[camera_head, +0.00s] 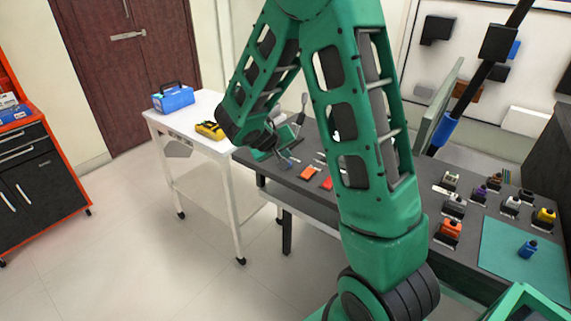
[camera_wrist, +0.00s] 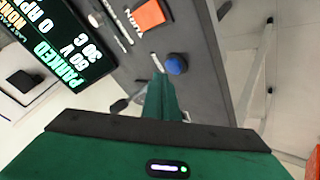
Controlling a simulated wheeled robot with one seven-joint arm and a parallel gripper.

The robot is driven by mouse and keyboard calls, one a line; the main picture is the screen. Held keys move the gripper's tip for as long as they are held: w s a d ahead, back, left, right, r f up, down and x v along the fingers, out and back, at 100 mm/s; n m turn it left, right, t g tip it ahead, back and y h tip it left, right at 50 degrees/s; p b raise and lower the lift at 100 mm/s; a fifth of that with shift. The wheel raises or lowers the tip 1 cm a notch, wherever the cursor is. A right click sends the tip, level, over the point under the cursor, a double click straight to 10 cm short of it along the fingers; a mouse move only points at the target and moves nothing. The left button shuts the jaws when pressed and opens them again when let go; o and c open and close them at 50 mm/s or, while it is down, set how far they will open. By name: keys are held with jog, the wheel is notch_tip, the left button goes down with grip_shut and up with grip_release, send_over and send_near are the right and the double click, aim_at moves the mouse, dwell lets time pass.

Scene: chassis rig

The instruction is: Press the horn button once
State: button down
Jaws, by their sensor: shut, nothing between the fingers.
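A round blue domed button (camera_wrist: 176,64) stands on the dark bench panel in the wrist view. A small white label lies beside it, but I cannot read it, so I cannot confirm that this is the horn button. My gripper (camera_wrist: 162,84) is shut and empty. In the head view my arm reaches over the bench and hides part of the panel.
An orange control (camera_wrist: 149,14) marked "TURN" sits near the blue button. A lit display (camera_wrist: 62,42) reads "PARKED". In the head view, several small bottles stand on the right of the dark bench (camera_head: 415,258). A white table (camera_head: 190,122) holds a blue toolbox (camera_head: 173,99).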

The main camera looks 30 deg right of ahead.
jog(key=shift+r, duration=2.5)
